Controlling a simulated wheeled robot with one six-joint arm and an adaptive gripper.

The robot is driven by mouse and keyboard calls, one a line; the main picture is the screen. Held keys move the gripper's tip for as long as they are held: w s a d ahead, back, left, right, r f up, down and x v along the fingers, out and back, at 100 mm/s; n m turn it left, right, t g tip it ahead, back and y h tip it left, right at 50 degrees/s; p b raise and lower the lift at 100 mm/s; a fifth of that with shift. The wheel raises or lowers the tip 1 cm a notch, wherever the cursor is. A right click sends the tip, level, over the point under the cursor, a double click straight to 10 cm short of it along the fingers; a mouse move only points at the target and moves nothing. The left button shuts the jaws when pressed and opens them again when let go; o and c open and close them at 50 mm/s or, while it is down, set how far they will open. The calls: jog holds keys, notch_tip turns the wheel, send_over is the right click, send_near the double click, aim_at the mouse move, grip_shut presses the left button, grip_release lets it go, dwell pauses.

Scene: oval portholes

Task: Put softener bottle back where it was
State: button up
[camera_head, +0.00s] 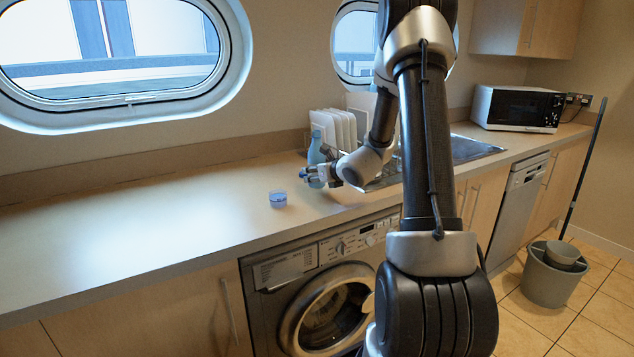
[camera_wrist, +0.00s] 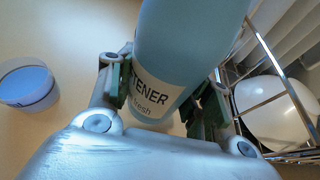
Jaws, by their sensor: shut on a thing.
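The softener bottle (camera_head: 316,152) is light blue and upright at the counter, beside the dish rack. In the wrist view the bottle (camera_wrist: 178,50) fills the upper middle, with a white label reading "TENER" and "fresh". My gripper (camera_head: 312,177) is shut on the bottle's lower part; its two fingers (camera_wrist: 165,95) press on either side of the label. Whether the bottle's base touches the counter is hard to tell. A small clear cup with blue liquid (camera_head: 278,198) stands on the counter to the left and nearer; it also shows in the wrist view (camera_wrist: 28,86).
A dish rack with white plates (camera_head: 336,128) stands right behind the bottle; its wires and a white bowl (camera_wrist: 277,108) are close to my right finger. The counter (camera_head: 130,215) is clear to the left. A sink (camera_head: 470,148) and microwave (camera_head: 517,108) are farther right.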

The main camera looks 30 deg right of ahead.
jog(key=shift+f, duration=1.25)
jog(key=shift+f, duration=0.15)
jog(key=o, duration=1.5)
jog(key=shift+c, duration=0.2)
